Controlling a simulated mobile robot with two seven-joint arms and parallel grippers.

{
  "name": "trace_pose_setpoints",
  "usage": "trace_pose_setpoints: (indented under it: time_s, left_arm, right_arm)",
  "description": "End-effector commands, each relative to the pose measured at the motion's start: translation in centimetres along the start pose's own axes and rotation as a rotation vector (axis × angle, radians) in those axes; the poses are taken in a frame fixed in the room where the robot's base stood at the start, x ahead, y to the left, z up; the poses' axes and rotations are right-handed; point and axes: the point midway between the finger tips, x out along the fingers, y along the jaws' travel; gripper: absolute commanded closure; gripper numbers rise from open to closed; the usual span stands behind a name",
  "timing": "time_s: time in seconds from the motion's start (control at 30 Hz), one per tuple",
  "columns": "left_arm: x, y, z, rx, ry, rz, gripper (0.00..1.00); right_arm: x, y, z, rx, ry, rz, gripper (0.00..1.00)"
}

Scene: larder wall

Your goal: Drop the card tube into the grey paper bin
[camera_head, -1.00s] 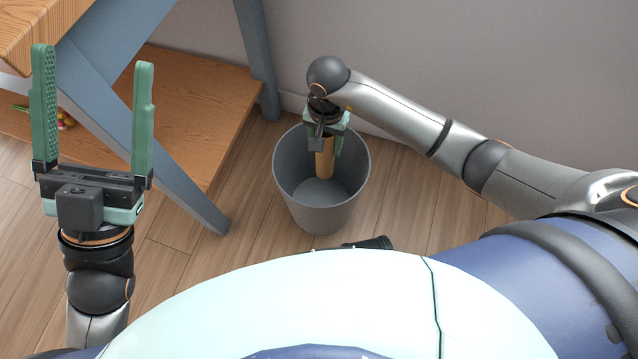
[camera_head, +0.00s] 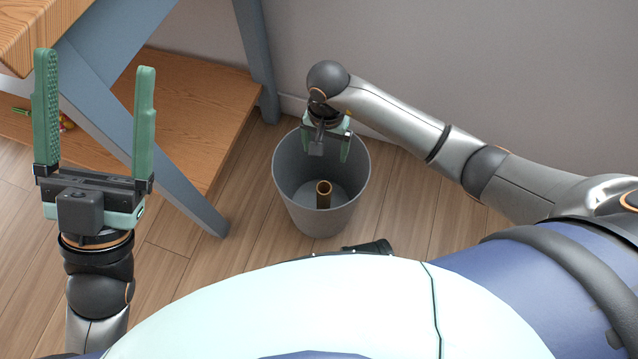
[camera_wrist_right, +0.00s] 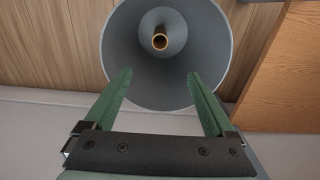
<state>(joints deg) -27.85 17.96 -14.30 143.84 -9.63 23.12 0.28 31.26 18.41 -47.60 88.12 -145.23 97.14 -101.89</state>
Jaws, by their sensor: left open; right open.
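The brown card tube (camera_head: 323,194) stands roughly upright inside the grey paper bin (camera_head: 318,220), apart from both grippers. In the right wrist view the tube (camera_wrist_right: 159,41) shows as a round open end near the middle of the bin (camera_wrist_right: 117,55). My right gripper (camera_head: 326,158) is open and empty, with its fingers pointing down at the bin's mouth, above the tube. Its two green fingers also show in the right wrist view (camera_wrist_right: 158,78). My left gripper (camera_head: 95,62) is open and empty, pointing up in the picture beside the wooden table, away from the bin.
A wooden table with blue-grey legs (camera_head: 180,190) and a low wooden shelf (camera_head: 190,100) stands left of the bin.

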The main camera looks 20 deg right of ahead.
Motion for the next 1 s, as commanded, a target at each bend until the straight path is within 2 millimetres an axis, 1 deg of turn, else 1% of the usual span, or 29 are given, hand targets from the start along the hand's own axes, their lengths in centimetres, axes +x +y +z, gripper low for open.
trace_pose_setpoints:
  time_s: [0.07, 0.17, 0.4, 0.5, 0.6, 0.7, 0.8, 1.0]
  left_arm:
    - [0.2, -0.1, -0.2, 0.001, 0.0, 0.0, 0.14]
    - [0.7, -0.3, -0.8, 0.003, 0.002, 0.001, 0.14]
    - [2.1, -1.0, -2.4, 0.034, 0.017, 0.005, 0.14]
    - [2.5, -1.3, -2.8, 0.044, 0.021, -0.003, 0.14]
    - [2.8, -1.6, -3.1, 0.054, 0.02, -0.009, 0.14]
    - [2.9, -1.8, -3.2, 0.065, 0.018, -0.009, 0.14]
    - [2.9, -1.8, -3.2, 0.069, 0.015, -0.009, 0.14]
    - [2.8, -1.8, -3.1, 0.068, 0.014, -0.009, 0.14]
  right_arm:
    - [-0.7, 0.0, -0.1, -0.001, 0.002, -0.001, 0.11]
    - [-2.3, 0.0, -0.2, -0.001, 0.005, -0.002, 0.11]
    - [-7.6, 0.0, -0.1, -0.002, 0.005, -0.002, 0.11]
    - [-9.5, 0.0, -0.2, -0.001, 0.005, -0.002, 0.11]
    - [-11.0, 0.0, -0.1, -0.001, 0.004, -0.001, 0.11]
    - [-11.9, 0.0, -0.1, -0.001, 0.002, 0.0, 0.11]
    - [-12.4, 0.0, 0.0, 0.001, 0.001, 0.0, 0.11]
    - [-12.5, 0.0, 0.0, 0.001, 0.0, 0.0, 0.11]
